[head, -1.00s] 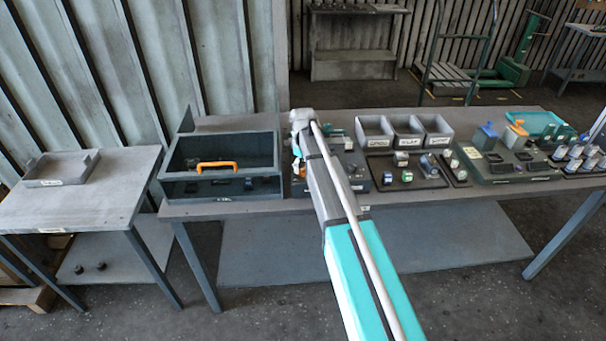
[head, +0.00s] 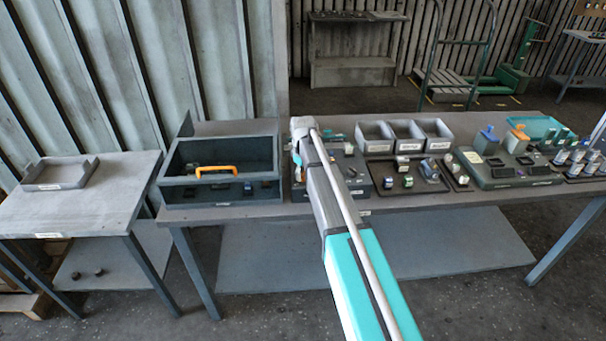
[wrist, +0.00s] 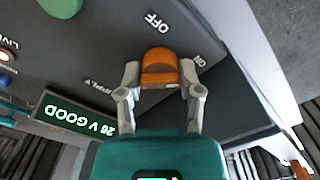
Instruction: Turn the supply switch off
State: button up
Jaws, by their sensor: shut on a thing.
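The supply switch (wrist: 159,68) is an orange knob on a dark panel (wrist: 95,50) in the wrist view. "OFF" is printed above it and "ON" to its right; the "SUPPLY" label is partly hidden by a finger. My gripper (wrist: 160,78) has a finger on each side of the knob and is shut on it. I cannot tell clearly which mark the knob points to.
A lamp marked "LIVE" (wrist: 6,57) glows at the wrist view's left edge, near a green round part (wrist: 60,6). An open box with an orange handle (head: 216,171) stands left of the panel. Grey bins (head: 405,135) and trays of small parts stand to the right.

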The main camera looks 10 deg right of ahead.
grip_shut()
jog(key=shift+n, duration=0.4)
jog(key=n, duration=1.7)
dwell(0.4)
